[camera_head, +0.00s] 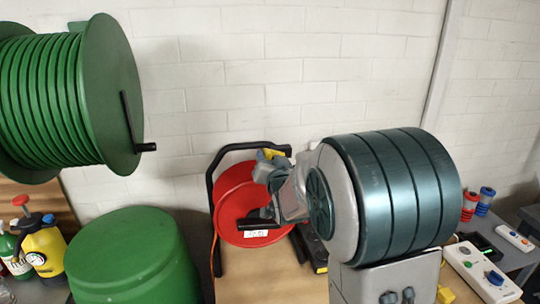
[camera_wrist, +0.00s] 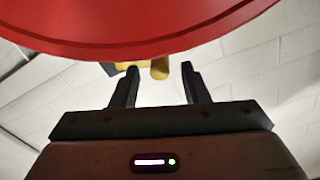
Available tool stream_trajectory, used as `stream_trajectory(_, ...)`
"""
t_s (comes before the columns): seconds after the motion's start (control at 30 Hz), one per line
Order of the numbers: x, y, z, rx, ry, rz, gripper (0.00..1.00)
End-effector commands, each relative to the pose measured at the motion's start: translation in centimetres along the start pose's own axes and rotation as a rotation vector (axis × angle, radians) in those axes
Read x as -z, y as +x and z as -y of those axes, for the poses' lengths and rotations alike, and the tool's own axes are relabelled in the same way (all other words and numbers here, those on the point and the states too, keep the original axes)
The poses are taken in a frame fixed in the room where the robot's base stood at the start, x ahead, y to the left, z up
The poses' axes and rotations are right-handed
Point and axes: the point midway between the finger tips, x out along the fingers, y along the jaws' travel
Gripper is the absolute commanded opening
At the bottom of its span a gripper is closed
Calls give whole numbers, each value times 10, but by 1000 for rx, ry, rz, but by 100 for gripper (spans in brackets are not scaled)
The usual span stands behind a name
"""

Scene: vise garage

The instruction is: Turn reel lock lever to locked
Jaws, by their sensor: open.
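A red cable reel (camera_head: 240,203) in a black tubular frame (camera_head: 214,180) stands against the wall in the head view. A yellow part (camera_head: 273,153), which may be the lock lever, shows at the top right of the reel. My gripper (camera_head: 262,172) is at the reel's upper right, partly hidden by my own wrist. In the wrist view my gripper (camera_wrist: 156,84) is open and empty. Its fingers point toward a yellow piece (camera_wrist: 159,68) with a dark end, just beyond the tips. The red reel (camera_wrist: 150,30) fills the top of that view. The lever's setting cannot be told.
A large green hose reel (camera_head: 110,95) with a black crank hangs at the left. A green drum (camera_head: 132,258) and a yellow spray bottle (camera_head: 44,250) stand below it. The wall is behind the reel.

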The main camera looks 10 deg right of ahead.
Motion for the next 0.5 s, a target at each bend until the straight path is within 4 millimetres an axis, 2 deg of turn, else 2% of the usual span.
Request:
stream_trajectory(0.13,0,8,0,0,0,1,41)
stream_trajectory(0.43,0,9,0,1,0,0,41)
stream_trajectory(0.47,0,9,0,1,0,0,38)
stream_trajectory(0.5,0,9,0,1,0,0,27)
